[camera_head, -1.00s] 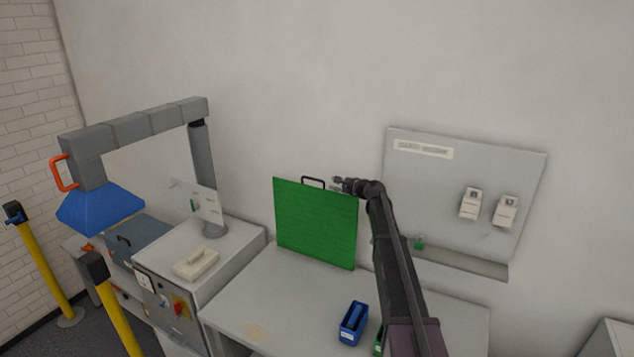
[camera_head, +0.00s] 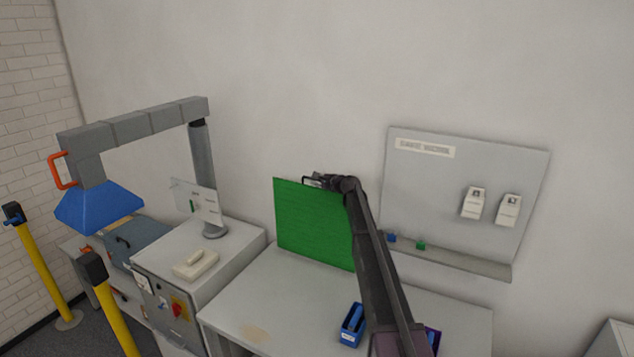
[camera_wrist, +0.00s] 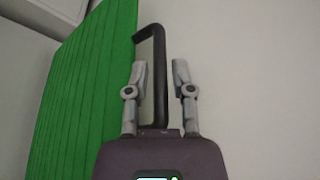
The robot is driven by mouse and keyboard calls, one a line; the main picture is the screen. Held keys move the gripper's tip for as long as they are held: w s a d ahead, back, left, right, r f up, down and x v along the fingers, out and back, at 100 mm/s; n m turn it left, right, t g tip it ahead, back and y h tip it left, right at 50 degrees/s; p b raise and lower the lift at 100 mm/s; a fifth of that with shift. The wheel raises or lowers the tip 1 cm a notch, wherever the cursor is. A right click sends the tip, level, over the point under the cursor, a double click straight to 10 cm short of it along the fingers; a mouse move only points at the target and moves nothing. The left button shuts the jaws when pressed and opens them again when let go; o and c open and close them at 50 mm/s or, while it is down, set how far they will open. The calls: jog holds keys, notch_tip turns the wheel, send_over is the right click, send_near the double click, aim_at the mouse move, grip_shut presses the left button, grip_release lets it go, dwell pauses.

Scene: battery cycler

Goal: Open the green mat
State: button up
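The green mat (camera_head: 312,225) stands upright at the back of the grey table, close to the wall. A black handle (camera_head: 312,181) sits on its top edge. My gripper (camera_head: 318,182) is at this handle, and my arm hides the mat's right edge. In the wrist view the green mat (camera_wrist: 88,80) is at the left, and the black handle (camera_wrist: 158,75) passes between the two fingers of my gripper (camera_wrist: 160,78). The fingers are apart, with a visible gap to the handle on the right side. I cannot tell whether the left finger touches it.
The table (camera_head: 255,300) carries a blue bin (camera_head: 351,325). A grey wall panel (camera_head: 440,205) with two white devices is at the right. A blue extraction hood (camera_head: 98,208) and a white cabinet (camera_head: 225,245) are at the left. Yellow posts stand at the far left.

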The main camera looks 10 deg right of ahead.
grip_shut()
jog(key=shift+s+a, duration=0.1)
